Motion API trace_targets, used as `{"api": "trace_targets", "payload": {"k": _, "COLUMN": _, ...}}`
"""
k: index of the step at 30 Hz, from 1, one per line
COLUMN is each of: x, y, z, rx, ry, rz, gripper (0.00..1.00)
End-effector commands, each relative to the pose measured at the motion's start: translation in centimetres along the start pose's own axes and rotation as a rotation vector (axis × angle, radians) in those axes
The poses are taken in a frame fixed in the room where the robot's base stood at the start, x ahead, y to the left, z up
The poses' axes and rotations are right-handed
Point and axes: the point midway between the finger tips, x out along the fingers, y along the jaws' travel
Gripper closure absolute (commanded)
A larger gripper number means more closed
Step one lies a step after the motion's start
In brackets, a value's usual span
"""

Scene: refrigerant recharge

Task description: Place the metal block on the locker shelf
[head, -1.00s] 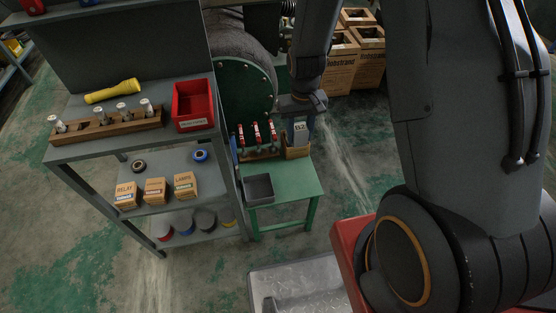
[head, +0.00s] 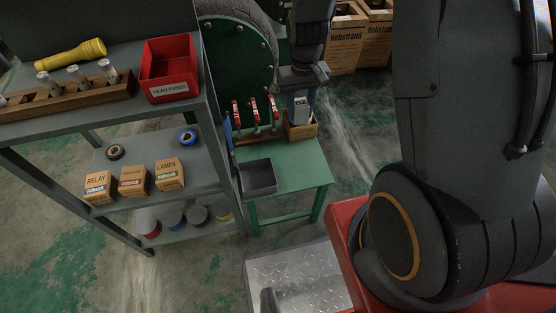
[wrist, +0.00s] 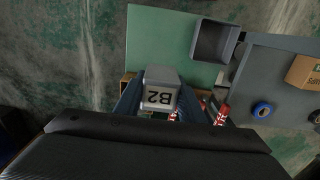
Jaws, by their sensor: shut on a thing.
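The metal block (head: 301,106) is a grey upright block with a pale label reading B2. My gripper (head: 302,92) is shut on its upper part from above. In the wrist view the block (wrist: 160,77) sits between my two fingers. In the head view it stands at the open wooden box (head: 302,130) on the green table (head: 300,163). Its lower end is hidden by the box's front wall, and I cannot tell whether it touches the bottom. A grey shelf unit (head: 190,227) stands at left; I cannot tell whether it is the locker.
Red-handled valves (head: 255,115) stand close left of the block. An empty dark tray (head: 258,177) is on the table's near left. The shelf unit carries a red bin (head: 168,68), a yellow flashlight (head: 70,54) and small cartons (head: 133,180). A tread-plate platform (head: 300,278) lies in front.

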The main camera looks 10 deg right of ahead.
Motion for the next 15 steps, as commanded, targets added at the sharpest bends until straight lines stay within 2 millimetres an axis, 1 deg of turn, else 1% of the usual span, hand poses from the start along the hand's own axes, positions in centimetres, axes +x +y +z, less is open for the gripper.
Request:
{"api": "trace_targets", "payload": {"k": 1, "x": 1.3, "y": 0.0, "z": -0.6, "rx": 0.0, "ry": 0.004, "rz": 0.0, "gripper": 1.0}}
{"api": "trace_targets", "payload": {"k": 15, "x": 7.6, "y": 0.3, "z": -2.4, "rx": -0.002, "ry": 0.003, "rz": 0.0, "gripper": 1.0}}
